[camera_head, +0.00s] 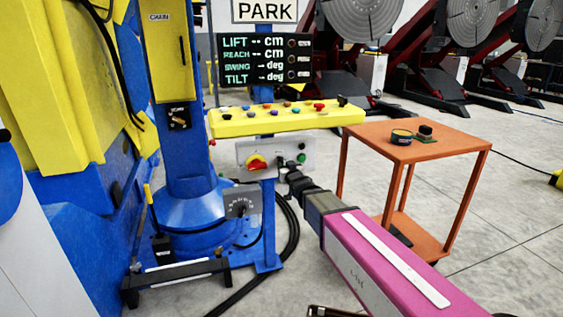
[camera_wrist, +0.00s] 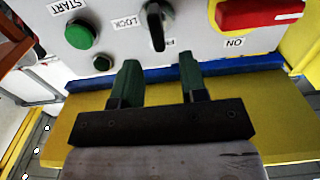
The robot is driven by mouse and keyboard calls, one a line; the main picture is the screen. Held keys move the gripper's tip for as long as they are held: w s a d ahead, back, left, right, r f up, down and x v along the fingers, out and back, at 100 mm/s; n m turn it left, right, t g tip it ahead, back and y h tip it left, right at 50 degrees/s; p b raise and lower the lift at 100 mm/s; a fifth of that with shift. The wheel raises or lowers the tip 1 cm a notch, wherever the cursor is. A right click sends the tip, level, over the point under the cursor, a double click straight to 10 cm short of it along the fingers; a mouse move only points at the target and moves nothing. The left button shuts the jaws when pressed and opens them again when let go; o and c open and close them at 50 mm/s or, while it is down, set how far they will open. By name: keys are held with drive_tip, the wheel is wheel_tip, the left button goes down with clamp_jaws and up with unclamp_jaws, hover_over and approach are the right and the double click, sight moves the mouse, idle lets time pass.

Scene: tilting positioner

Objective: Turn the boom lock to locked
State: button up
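The boom lock is a black selector knob (camera_wrist: 155,22) on a grey control box (camera_head: 241,148). In the wrist view its lever runs nearly along the picture's vertical, beside a LOCK label (camera_wrist: 125,22). A second label near the lever is partly hidden, and I cannot tell which setting the knob is at. My gripper (camera_wrist: 159,63) is open, its two green fingers apart with nothing between them. The knob shows just beyond the fingertips, roughly in line with the gap; contact is not visible. In the head view my gripper (camera_head: 284,169) is in front of the box and hides the knob.
The box also carries a red switch (camera_wrist: 258,12) and a green START button (camera_wrist: 82,35). A yellow button console (camera_head: 285,119) sits above it. An orange table (camera_head: 440,148) stands to the right. A blue column (camera_head: 185,150) and black cables (camera_head: 292,230) are at left.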

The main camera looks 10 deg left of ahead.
sight(282, 161)
drive_tip(key=x, duration=0.6)
drive_tip(key=shift+d, duration=0.1)
clamp_jaws()
